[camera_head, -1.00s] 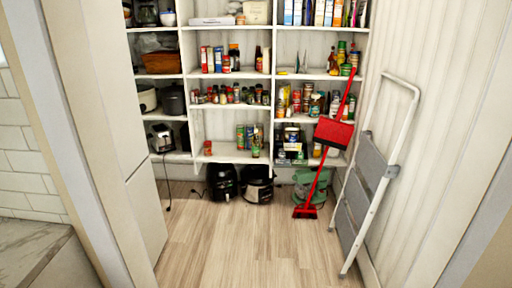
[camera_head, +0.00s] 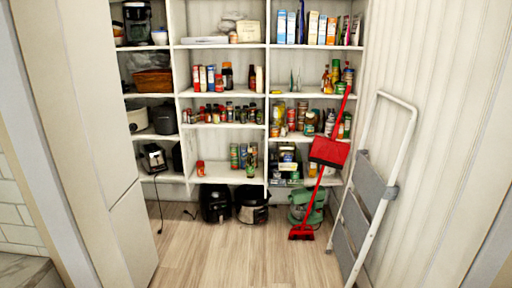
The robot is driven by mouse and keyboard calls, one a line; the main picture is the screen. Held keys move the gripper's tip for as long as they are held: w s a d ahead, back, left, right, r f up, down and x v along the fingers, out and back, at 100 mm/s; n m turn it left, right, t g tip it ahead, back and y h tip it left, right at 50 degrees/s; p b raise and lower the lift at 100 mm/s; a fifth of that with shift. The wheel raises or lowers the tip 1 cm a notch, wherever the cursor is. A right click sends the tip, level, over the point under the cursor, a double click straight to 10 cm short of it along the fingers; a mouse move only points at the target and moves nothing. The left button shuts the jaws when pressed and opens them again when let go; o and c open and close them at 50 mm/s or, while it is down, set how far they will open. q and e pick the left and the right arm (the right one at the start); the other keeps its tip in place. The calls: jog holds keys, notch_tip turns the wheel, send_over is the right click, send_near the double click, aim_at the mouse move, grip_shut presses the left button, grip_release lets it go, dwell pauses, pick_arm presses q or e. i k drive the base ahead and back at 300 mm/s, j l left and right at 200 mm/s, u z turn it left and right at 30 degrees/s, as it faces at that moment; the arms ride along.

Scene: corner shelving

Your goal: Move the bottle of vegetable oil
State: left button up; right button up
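White corner shelving (camera_head: 222,100) with several levels stands ahead in the head view. Bottles of several colours (camera_head: 332,78) stand on the upper right shelf; one is brownish and some have yellow or green parts. A dark bottle (camera_head: 252,76) and a pale bottle (camera_head: 259,79) stand on the upper middle shelf. More jars and bottles (camera_head: 310,122) stand on the shelf below at the right. I cannot tell which bottle is the vegetable oil. Neither of my grippers is in view.
A grey-white folding step stool (camera_head: 371,190) leans at the right wall. A red broom and dustpan (camera_head: 328,151) lean on the right shelves. Dark appliances (camera_head: 216,203) and a green mixer (camera_head: 305,204) stand on the floor. The middle wooden floor (camera_head: 225,255) is clear.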

aim_at(251, 161)
jog(key=i, duration=0.7)
jog(key=i+l+u, duration=0.1)
jog(key=i, duration=0.65)
jog(key=i+l, duration=0.15)
jog(key=i, duration=0.55)
jog(key=u, duration=0.05)
